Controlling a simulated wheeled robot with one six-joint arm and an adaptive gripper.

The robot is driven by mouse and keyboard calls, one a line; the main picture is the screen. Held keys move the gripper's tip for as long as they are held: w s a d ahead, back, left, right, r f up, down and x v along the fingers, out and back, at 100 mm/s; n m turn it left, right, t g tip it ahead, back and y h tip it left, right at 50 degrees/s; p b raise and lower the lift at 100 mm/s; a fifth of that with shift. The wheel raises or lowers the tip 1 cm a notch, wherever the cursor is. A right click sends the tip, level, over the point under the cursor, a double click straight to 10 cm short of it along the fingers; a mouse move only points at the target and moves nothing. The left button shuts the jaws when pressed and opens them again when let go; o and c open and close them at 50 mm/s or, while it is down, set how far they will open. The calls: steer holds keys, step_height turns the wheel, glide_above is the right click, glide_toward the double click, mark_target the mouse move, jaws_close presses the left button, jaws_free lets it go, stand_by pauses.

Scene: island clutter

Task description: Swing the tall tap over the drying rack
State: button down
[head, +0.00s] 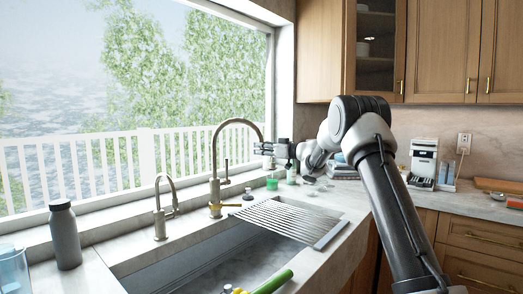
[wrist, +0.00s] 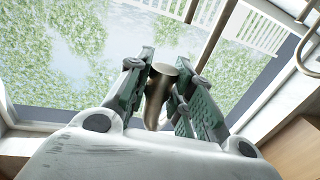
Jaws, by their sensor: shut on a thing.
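The tall tap (head: 215,165) is a brass-coloured gooseneck behind the sink, with its spout arching to the right in the head view. My gripper (head: 264,148) is shut on the end of this spout. In the wrist view the spout end (wrist: 158,92) sits between the green-padded fingers of my gripper (wrist: 165,88). The drying rack (head: 285,219) is a slatted metal panel across the right part of the sink, lower than the spout. From this angle I cannot tell whether the spout end is directly above the rack.
A shorter tap (head: 161,212) stands left of the tall one. A grey bottle (head: 65,236) is on the left counter. A green cup (head: 272,183) and bottles stand behind the rack. A long green item (head: 272,281) lies at the sink's front. A coffee machine (head: 422,163) is at right.

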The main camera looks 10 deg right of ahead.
steer(key=c, duration=1.2)
jaws_free()
steer(key=shift+c, duration=0.2)
steer(key=shift+d, duration=0.1)
steer(key=v, duration=1.2)
